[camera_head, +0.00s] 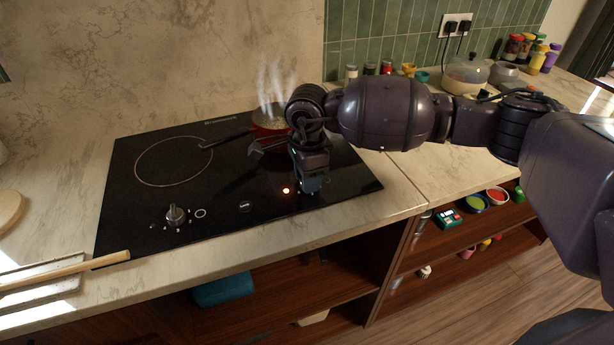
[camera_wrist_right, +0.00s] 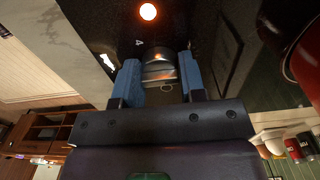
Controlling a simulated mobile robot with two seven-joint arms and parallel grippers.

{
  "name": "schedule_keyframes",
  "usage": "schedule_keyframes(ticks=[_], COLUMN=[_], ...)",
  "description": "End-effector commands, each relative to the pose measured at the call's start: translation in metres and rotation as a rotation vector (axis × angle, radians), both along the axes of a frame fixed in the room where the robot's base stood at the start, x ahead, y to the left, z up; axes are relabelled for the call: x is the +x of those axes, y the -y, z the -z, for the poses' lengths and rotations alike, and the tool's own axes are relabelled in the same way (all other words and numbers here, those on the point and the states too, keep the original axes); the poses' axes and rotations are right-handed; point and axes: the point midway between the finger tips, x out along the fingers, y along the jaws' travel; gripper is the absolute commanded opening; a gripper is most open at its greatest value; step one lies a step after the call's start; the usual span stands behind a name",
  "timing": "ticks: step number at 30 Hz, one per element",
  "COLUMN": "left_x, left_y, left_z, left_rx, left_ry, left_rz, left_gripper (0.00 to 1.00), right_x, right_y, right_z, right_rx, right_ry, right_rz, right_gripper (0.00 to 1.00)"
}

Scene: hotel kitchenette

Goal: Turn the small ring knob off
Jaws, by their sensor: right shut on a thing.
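A black glass cooktop (camera_head: 225,190) is set in the stone counter. My right gripper (camera_head: 313,188) points down at its front right part. In the right wrist view, the blue fingers of my right gripper (camera_wrist_right: 160,82) are on either side of a silvery knob (camera_wrist_right: 159,66) and shut on it. In the head view the gripper hides this knob. An orange light (camera_head: 286,190) glows beside it, and the light also shows in the wrist view (camera_wrist_right: 148,11). A second knob (camera_head: 175,215) stands at the cooktop's front left, beside a white ring mark. My left gripper is not in view.
A red pot (camera_head: 268,131) steams behind my right gripper, close to my forearm. A wooden stick (camera_head: 100,261) lies at the front left. Jars (camera_head: 370,69) and a glass kettle (camera_head: 465,75) stand at the back right.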

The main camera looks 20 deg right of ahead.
Motion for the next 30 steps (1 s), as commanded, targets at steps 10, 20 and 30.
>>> schedule_keyframes(ticks=[10,20,30], left_x=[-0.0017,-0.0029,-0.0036], left_y=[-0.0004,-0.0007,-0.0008], left_z=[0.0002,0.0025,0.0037], left_rx=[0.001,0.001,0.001], left_ry=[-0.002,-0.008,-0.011], left_rz=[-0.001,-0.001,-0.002], left_gripper=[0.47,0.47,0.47], right_x=[0.0005,0.0004,0.0004], right_y=[-0.0004,-0.0002,0.0], right_z=[-0.0015,-0.0012,-0.0041], right_rx=[0.002,0.001,0.0], right_ry=[0.003,0.002,0.002], right_rz=[-0.016,-0.015,-0.014], right_gripper=[0.14,0.63,0.63])
